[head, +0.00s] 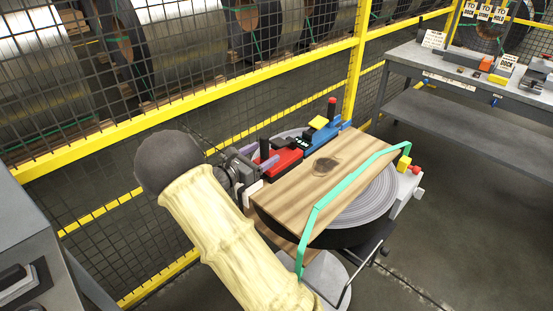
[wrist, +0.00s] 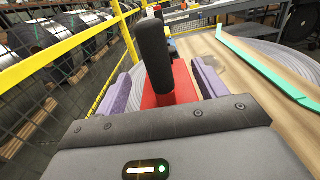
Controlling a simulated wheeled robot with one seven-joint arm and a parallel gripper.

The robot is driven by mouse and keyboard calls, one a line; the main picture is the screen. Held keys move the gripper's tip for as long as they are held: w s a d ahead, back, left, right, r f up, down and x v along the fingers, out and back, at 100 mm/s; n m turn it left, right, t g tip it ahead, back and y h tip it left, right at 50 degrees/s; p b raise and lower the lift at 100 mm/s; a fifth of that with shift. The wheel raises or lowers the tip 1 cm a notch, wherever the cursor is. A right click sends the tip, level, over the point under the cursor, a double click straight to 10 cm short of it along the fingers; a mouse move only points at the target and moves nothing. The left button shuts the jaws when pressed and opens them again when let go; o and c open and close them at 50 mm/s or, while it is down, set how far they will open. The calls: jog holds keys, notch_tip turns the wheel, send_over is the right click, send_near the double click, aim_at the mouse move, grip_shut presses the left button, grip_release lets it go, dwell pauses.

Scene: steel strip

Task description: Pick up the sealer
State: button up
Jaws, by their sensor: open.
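A red hand tool (head: 284,162) with an upright black handle lies at the far edge of the wooden board; it may be the sealer, but I see no label. My gripper (head: 250,162) is open at the tool's near left end. In the wrist view, its lavender fingers stand apart on either side of the red body (wrist: 182,88) and the black handle, which rises in the middle. I cannot tell whether the fingers touch it. A blue tool (head: 322,139) with a red-topped black handle lies just beyond, in line with the red one.
The wooden board (head: 330,172) rests over a grey coil, with a green strap (head: 314,215) standing above it. A yellow-framed mesh fence (head: 190,105) runs close behind. A grey workbench (head: 450,75) with small items stands at the back right.

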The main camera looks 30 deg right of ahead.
aim_at(273, 148)
jog(key=x, duration=0.5)
jog(key=shift+s+f+p, duration=0.15)
jog(key=shift+f+p, duration=0.1)
jog(key=shift+p, duration=0.05)
jog(key=shift+a, duration=0.25)
jog(key=shift+d, duration=0.15)
jog(key=shift+c, duration=0.2)
grip_shut()
jog(key=shift+r, duration=0.1)
